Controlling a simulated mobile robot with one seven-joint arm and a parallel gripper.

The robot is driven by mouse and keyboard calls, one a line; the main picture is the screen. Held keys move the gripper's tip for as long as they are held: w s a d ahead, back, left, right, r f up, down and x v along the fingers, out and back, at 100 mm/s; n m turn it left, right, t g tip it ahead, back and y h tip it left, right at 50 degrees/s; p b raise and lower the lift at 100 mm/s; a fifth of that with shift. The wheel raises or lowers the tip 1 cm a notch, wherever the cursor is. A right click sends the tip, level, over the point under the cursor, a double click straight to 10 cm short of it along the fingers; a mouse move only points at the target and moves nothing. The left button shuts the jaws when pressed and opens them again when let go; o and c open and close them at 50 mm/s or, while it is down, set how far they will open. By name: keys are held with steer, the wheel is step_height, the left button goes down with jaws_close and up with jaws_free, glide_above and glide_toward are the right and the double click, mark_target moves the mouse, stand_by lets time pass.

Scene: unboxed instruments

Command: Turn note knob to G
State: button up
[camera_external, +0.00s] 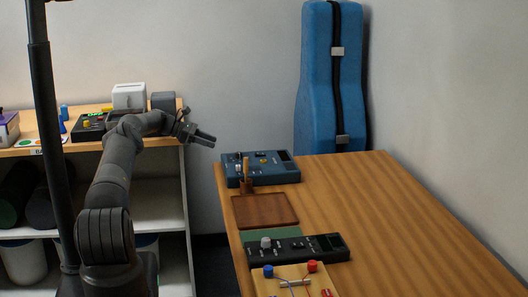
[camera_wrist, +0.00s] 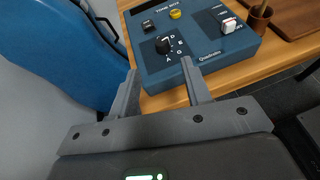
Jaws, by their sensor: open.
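A blue instrument box (camera_external: 262,168) sits at the far left corner of the wooden table, and it also shows in the wrist view (camera_wrist: 150,80). In the wrist view a black knob (camera_wrist: 162,46) stands on its top face, with letters such as D, E and A printed to its right. Which letter the knob points at is too small to tell. My gripper (camera_external: 202,138) is open and empty, in the air left of and above the box. In the wrist view its fingertips (camera_wrist: 159,67) appear either side of the panel's lower part, apart from the knob.
A blue instrument case (camera_external: 330,80) leans at the wall. A dark device (camera_external: 298,247) lies nearer; the table's right side is clear.

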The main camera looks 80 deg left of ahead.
mark_target(235, 153)
steer(key=shift+d+n+y, duration=2.4)
steer(key=shift+y, duration=0.3)
steer(key=x, duration=1)
steer(key=shift+w+a+f, duration=0.1)
steer(key=shift+w+f, duration=0.1)
steer(key=shift+f, duration=0.15)
steer(key=shift+c, duration=0.2)
jaws_close()
